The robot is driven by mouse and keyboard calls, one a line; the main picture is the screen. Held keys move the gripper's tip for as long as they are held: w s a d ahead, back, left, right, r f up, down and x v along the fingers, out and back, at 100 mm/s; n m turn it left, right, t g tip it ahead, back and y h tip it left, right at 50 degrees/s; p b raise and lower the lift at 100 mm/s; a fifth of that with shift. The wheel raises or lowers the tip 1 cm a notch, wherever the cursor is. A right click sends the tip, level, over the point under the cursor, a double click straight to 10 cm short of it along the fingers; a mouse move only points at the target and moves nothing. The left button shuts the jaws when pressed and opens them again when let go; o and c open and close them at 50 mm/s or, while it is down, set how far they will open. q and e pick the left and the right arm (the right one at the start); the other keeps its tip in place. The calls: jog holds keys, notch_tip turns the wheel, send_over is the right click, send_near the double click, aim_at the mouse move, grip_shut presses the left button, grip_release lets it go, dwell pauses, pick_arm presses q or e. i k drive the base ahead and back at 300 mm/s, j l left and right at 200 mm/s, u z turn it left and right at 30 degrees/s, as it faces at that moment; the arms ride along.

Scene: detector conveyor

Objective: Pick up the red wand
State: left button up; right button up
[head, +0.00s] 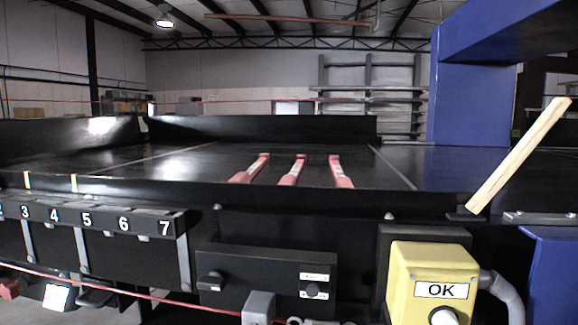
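Three red wands lie side by side on the black conveyor belt (130,172), running away from its near edge. They are the left wand (250,168), the middle wand (292,171) and the right wand (340,172). Neither of my grippers is in view, and nothing is touching the wands.
A yellow box marked OK (432,275) with a button stands at front right. A pale wooden stick (520,155) rises at a slant on the right. A blue machine frame (470,95) stands behind. Numbered slots (100,217) line the lower left. The belt around the wands is clear.

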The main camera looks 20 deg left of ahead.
aim_at(247, 176)
jog(key=i+j+z, duration=0.1)
jog(key=j+z, duration=0.25)
jog(key=j, duration=0.3)
jog(key=j+z, duration=0.4)
jog(key=j, duration=0.25)
jog(key=j+z, duration=0.35)
jog(key=j, duration=0.35)
